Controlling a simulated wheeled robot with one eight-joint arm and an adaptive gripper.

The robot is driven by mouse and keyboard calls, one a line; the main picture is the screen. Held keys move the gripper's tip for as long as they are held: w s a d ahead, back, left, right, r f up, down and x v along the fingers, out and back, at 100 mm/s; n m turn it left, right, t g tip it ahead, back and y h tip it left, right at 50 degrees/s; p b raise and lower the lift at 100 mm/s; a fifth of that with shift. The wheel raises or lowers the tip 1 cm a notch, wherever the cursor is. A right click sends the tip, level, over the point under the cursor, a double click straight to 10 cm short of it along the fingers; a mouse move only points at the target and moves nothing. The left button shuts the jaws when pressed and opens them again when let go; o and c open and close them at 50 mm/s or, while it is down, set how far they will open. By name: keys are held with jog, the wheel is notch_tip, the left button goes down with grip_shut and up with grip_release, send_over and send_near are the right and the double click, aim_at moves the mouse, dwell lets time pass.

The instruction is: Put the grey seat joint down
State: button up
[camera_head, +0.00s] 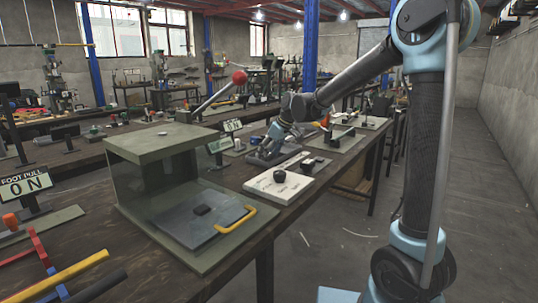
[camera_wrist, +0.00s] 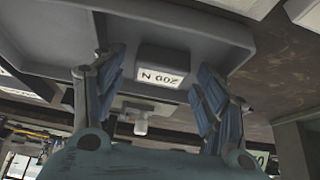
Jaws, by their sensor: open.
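My gripper (camera_head: 270,145) is low over a grey tray-like fixture (camera_head: 254,161) on the long bench. In the wrist view, my gripper (camera_wrist: 160,85) is open, with its two blue-padded fingers well apart and nothing clasped. Between and beyond them is the grey fixture (camera_wrist: 210,30), with a grey block (camera_wrist: 175,58) bearing a white label. A small pale grey piece (camera_wrist: 141,122) shows below it in the wrist view. I cannot tell whether this piece or the block is the grey seat joint. The fingertips are too small to make out in the head view.
A white board (camera_head: 275,188) with dark parts lies in front of the fixture. A grey-green box-like press (camera_head: 150,170) with a red-knobbed lever (camera_head: 239,77) and a yellow handle (camera_head: 236,220) stands to the left. The floor aisle (camera_head: 490,190) at right is clear.

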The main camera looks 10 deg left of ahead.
jog(key=v, duration=1.2)
jog(key=s+d+f+m+h, duration=0.15)
jog(key=s+d, duration=0.25)
jog(key=d, duration=0.4)
jog(key=s+d+f+m, duration=0.2)
jog(key=s+d+f, duration=0.1)
jog(key=d, duration=0.5)
jog(key=s+d+f+m+h, duration=0.1)
jog(key=s+d+f+m, duration=0.1)
jog(key=s+d, duration=0.35)
jog(key=s+d+f+m+h, duration=0.3)
jog(key=s+d+f+m, duration=0.4)
jog(key=s+d+f, duration=0.9)
jog(key=shift+d+m, duration=0.35)
jog(key=shift+d, duration=0.6)
